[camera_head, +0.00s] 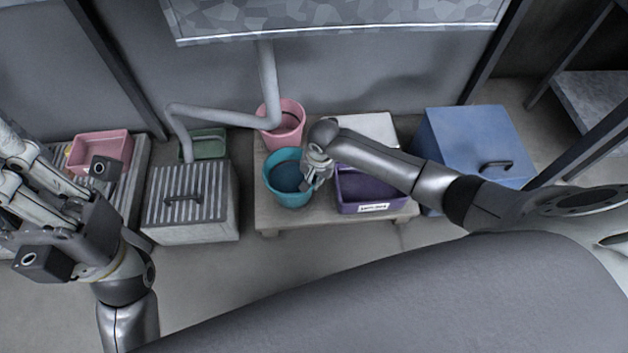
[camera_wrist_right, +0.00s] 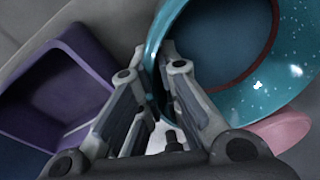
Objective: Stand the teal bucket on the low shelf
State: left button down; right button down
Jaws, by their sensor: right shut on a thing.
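The teal bucket (camera_head: 288,190) is upright at the front left of the low shelf (camera_head: 268,220), in front of a pink bucket. From above I cannot tell whether its base touches the shelf. My right gripper (camera_head: 317,172) is at the bucket's right side. In the right wrist view the speckled teal bucket (camera_wrist_right: 225,105) shows its rim and blue inside, and my right gripper (camera_wrist_right: 155,72) has its fingers shut on the rim and wall. My left gripper (camera_head: 22,172) is at the left edge, away from the bucket; its fingertips do not show clearly.
The pink bucket (camera_head: 284,122), a purple bin (camera_head: 372,207) with a label and a pale box (camera_head: 370,127) share the shelf. A ribbed grey box (camera_head: 190,215) stands left, a blue chest (camera_head: 470,140) right. A grey pipe (camera_head: 225,117) passes behind. Floor in front is clear.

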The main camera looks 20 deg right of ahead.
jog(key=shift+w+a+f, duration=0.1)
jog(key=shift+f, duration=0.1)
dwell(0.3)
jog(key=c, duration=2)
grip_release()
jog(key=shift+f, duration=0.1)
jog(key=o, duration=0.4)
